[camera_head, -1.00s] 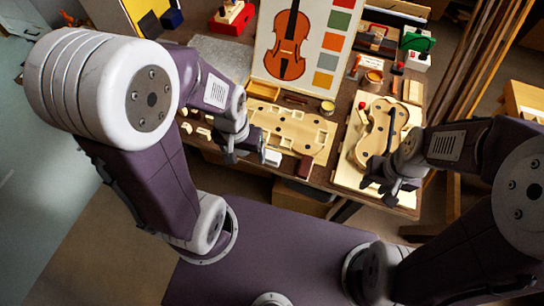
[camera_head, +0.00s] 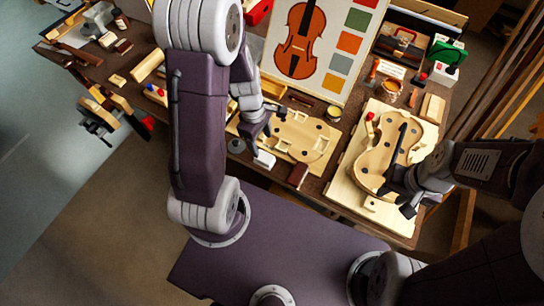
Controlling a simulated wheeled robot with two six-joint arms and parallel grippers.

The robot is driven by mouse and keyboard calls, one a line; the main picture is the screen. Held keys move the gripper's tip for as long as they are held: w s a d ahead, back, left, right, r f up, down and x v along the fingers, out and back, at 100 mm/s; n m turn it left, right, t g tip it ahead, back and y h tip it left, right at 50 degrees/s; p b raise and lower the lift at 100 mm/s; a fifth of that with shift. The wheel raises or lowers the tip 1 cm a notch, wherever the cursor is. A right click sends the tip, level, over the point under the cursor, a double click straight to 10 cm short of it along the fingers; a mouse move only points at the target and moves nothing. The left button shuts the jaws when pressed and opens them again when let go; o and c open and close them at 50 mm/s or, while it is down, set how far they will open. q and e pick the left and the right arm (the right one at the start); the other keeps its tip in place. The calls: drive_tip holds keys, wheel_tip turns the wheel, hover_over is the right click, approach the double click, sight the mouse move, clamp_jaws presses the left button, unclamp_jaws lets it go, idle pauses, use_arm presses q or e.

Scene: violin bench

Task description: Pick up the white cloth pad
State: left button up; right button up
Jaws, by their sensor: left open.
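The white cloth pad (camera_head: 264,160) is a small white block-like shape at the front edge of the bench, left of a dark reddish-brown block (camera_head: 298,175). My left gripper (camera_head: 257,134) is open, just above and behind the pad in the picture. It appears empty, and I see no contact with the pad. My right gripper (camera_head: 398,197) is over the lower part of the pale violin plate (camera_head: 374,162) at the right. Its fingers are dark and small, and I cannot tell whether they are open or shut.
A wooden mould board (camera_head: 318,150) lies behind the pad. A violin poster with colour swatches (camera_head: 318,45) stands at the back. A dark round item (camera_head: 236,146) is left of the pad. A bench vise (camera_head: 97,128) is at the left.

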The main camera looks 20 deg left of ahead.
sight(265, 157)
use_arm(q)
drive_tip(key=shift+s+a+f+b, duration=0.3)
drive_tip(key=shift+s+f+b, duration=0.1)
drive_tip(key=shift+s+f, duration=0.4)
drive_tip(key=w+f, duration=0.1)
drive_tip(key=d+f, duration=0.1)
drive_tip(key=shift+w+f+b, duration=0.35)
drive_tip(key=shift+w+b, duration=0.05)
drive_tip(key=f+b, duration=0.1)
drive_tip(key=f, duration=0.1)
drive_tip(key=f+b, duration=0.1)
drive_tip(key=f, duration=0.1)
drive_tip(key=shift+s, duration=0.4)
drive_tip(key=shift+w+d+f, duration=0.1)
drive_tip(key=shift+w+f, duration=0.05)
drive_tip(key=shift+f, duration=0.1)
drive_tip(key=shift+w+d, duration=0.1)
drive_tip(key=shift+w, duration=0.05)
drive_tip(key=shift+r, duration=0.1)
drive_tip(key=c, duration=0.8)
clamp_jaws()
use_arm(e)
drive_tip(key=f, duration=0.3)
drive_tip(key=shift+s+a+f, duration=0.1)
drive_tip(key=shift+s+f, duration=0.25)
